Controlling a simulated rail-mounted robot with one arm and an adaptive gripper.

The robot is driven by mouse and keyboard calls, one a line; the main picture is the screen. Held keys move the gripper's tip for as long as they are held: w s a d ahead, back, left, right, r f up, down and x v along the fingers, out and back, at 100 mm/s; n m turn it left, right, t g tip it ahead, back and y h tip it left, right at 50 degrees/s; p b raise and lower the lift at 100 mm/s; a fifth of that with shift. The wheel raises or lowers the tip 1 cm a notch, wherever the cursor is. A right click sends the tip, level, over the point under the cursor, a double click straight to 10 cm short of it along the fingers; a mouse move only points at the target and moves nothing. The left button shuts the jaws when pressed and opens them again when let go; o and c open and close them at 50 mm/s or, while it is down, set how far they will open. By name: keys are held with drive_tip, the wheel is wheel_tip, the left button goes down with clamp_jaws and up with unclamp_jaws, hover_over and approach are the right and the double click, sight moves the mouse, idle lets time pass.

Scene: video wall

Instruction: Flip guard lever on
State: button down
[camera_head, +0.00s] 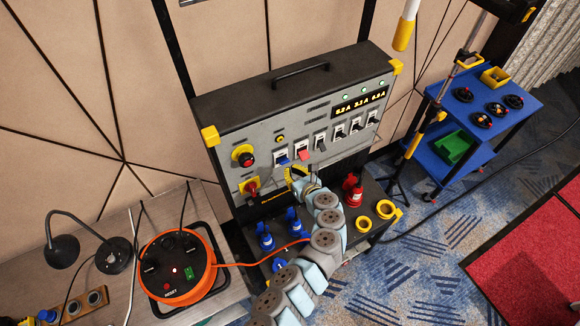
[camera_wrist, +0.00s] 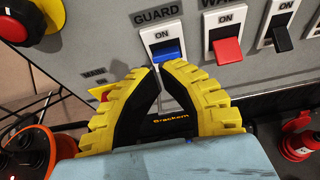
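The guard lever (camera_wrist: 168,54) is a blue lever on a white plate marked ON, under the word GUARD on the grey panel. Its blue tip points down and out in the wrist view. It also shows in the head view as the first blue lever (camera_head: 283,161) in the row. My gripper (camera_wrist: 155,69) has yellow ribbed fingers with black inner faces. Its fingertips come together just below and left of the lever, with nothing seen between them. Whether they touch the lever is unclear. In the head view my arm partly hides the gripper.
A red lever (camera_wrist: 227,50) sits right beside the guard lever, with a black lever (camera_wrist: 281,38) beyond. A round red knob (camera_wrist: 14,26) on yellow is at left. Blue plugs (camera_head: 265,237) and a red plug (camera_head: 353,191) stand on the ledge below the panel.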

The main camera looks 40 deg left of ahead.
drive_tip(key=shift+s+d+r, duration=0.25)
drive_tip(key=shift+d+r, duration=0.45)
drive_tip(key=shift+s+d+r, duration=0.2)
drive_tip(key=shift+d+r, duration=0.45)
